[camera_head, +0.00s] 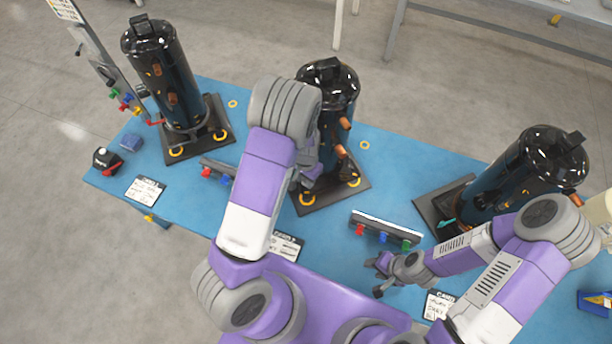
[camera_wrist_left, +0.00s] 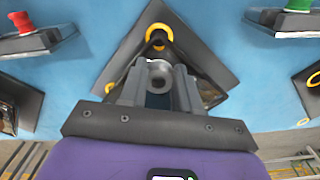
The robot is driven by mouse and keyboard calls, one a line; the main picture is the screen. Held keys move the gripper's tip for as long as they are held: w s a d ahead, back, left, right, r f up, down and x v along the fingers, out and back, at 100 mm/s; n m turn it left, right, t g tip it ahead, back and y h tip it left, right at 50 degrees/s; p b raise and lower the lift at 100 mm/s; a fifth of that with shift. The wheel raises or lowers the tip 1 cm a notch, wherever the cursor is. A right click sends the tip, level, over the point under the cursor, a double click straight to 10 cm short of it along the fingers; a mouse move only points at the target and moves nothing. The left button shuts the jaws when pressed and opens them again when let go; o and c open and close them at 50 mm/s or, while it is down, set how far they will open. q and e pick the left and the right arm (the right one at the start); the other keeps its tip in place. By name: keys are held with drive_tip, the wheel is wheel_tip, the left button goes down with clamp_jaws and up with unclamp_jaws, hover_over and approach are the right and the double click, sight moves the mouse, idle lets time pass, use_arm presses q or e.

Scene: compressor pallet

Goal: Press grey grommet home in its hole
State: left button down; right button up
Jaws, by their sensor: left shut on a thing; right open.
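My left gripper (camera_wrist_left: 157,92) is shut on the grey grommet (camera_wrist_left: 159,73), a small grey ring between the two fingers in the left wrist view. It is over the dark base plate (camera_wrist_left: 190,38) of the middle black compressor (camera_head: 338,92). A yellow grommet (camera_wrist_left: 158,34) sits at the plate corner just beyond the fingers. The hole under the grey grommet is hidden, and I cannot tell whether the grommet touches the plate. In the head view my left arm hides the gripper's tips. My right gripper (camera_head: 372,276) is open and empty over the blue table.
Two more black compressors, left (camera_head: 163,75) and right (camera_head: 525,170), stand on the blue table (camera_head: 262,118). A rail with coloured pieces (camera_head: 387,226) lies between my right gripper and the middle plate. Loose yellow rings (camera_head: 364,145) lie on the table.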

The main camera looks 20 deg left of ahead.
use_arm(q)
drive_tip(key=shift+s, duration=0.1)
drive_tip(key=b, duration=0.5)
hover_over(305, 190)
drive_tip(key=s, duration=0.2)
drive_tip(key=shift+w+d+f, duration=0.1)
drive_tip(key=shift+d+f, duration=0.05)
drive_tip(key=shift+f, duration=0.85)
drive_tip(key=shift+w+d+f, duration=0.1)
drive_tip(key=shift+d+f, duration=0.05)
drive_tip(key=shift+f, duration=0.8)
drive_tip(key=shift+d+f, duration=0.15)
drive_tip(key=shift+f, duration=0.85)
use_arm(e)
drive_tip(key=shift+f, duration=2.4)
use_arm(q)
drive_tip(key=shift+f+b, duration=0.8)
drive_tip(key=shift+f, duration=0.35)
use_arm(e)
drive_tip(key=shift+f, duration=0.95)
use_arm(q)
drive_tip(key=c, duration=0.7)
unclamp_jaws()
wheel_tip(305, 190, up, 8)
drive_tip(key=shift+f+p, duration=0.2)
drive_tip(key=shift+p, duration=0.55)
use_arm(e)
drive_tip(key=shift+r, duration=0.8)
use_arm(q)
drive_tip(key=shift+s+f, duration=0.1)
